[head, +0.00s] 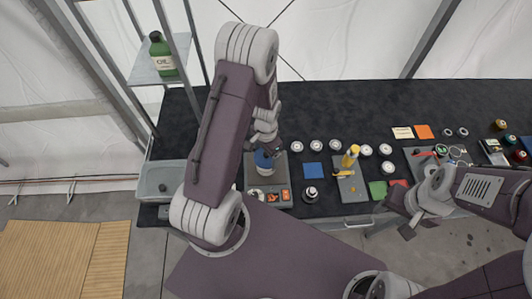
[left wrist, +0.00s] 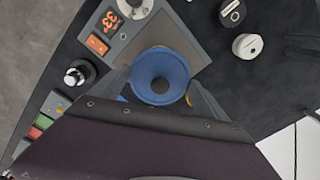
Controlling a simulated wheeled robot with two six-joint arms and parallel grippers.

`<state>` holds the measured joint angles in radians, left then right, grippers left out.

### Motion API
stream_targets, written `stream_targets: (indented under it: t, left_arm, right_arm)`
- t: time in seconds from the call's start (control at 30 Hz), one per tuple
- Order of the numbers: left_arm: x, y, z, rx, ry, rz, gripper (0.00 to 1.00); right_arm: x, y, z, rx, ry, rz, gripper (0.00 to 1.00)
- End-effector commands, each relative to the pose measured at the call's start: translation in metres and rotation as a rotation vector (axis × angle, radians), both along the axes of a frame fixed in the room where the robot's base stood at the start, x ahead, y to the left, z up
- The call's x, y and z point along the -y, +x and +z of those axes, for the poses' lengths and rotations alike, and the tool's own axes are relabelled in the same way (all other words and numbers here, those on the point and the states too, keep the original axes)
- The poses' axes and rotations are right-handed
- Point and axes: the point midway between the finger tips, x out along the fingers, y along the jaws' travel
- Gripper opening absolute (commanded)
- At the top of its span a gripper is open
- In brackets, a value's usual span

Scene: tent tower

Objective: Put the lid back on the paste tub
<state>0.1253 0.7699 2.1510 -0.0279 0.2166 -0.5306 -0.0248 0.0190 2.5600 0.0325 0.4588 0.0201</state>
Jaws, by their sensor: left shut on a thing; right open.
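My left gripper (head: 264,147) is shut on a blue round piece (head: 263,160) with a pale part below it, over the grey device at the table's near edge. My right gripper (head: 398,217) is open and empty at the table's near edge, right of centre.
The grey device has an orange display (left wrist: 103,20). A dark-and-white knobbed item (head: 311,194) stands right of it. A shelf with a green bottle (head: 161,55) stands left. The back tabletop is clear.

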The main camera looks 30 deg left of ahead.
Motion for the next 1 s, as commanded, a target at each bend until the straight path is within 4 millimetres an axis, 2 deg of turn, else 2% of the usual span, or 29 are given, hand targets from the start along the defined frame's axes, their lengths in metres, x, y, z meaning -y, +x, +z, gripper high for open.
stream_targets:
  t: [0.8,0.83,0.87,1.0]
  left_arm:
    - [0.0001,0.0001,-0.0022,0.0,0.0,0.0,0.48]
    - [0.0001,0.0001,-0.0022,0.0,0.0,0.0,0.94]
    - [0.0001,0.0001,-0.0022,0.0,0.0,0.0,1.0]
    - [0.0001,0.0001,-0.0022,0.0,0.0,0.0,1.0]
  right_arm:
    - [0.0,0.0,-0.0003,0.0,0.0,0.0,0.48]
    - [0.0,0.0,-0.0003,0.0,0.0,0.0,0.48]
    - [0.0,0.0,-0.0003,0.0,0.0,0.0,0.48]
    - [0.0,0.0,-0.0003,0.0,0.0,0.0,0.48]
